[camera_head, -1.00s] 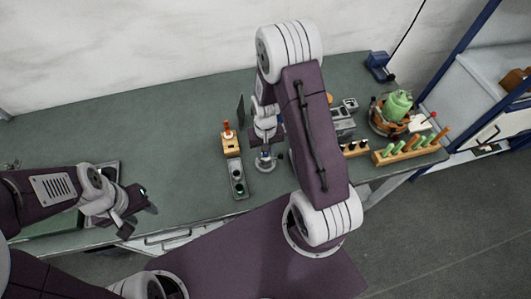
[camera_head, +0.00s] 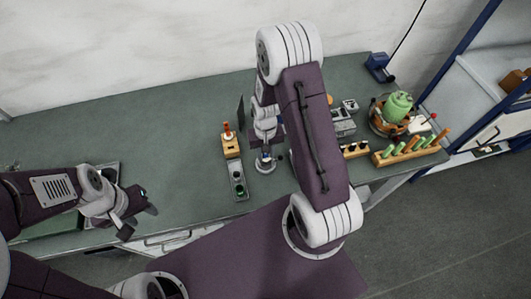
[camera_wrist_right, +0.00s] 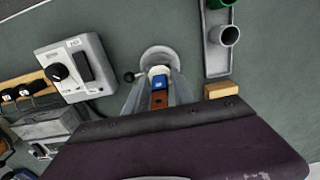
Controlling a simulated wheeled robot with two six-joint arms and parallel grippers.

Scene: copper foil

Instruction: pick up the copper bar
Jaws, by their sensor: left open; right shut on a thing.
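A copper-brown bar (camera_wrist_right: 158,99) shows between the two grey fingers of my right gripper (camera_wrist_right: 158,84) in the right wrist view. A blue piece (camera_wrist_right: 159,82) sits at its far end, over a round grey-white base (camera_wrist_right: 158,57). My right gripper also shows in the head view (camera_head: 265,153), low over the bench and shut on the bar. The bar cannot be made out in the head view. My left gripper (camera_head: 140,211) is open and empty at the bench's front left, far from the bar.
A grey holder with round sockets (camera_head: 238,180) and a wooden block with an orange peg (camera_head: 231,147) stand just left of my right gripper. A grey box with a black knob (camera_wrist_right: 75,68) is nearby. Wooden racks (camera_head: 410,152) stand at right. The bench's back left is clear.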

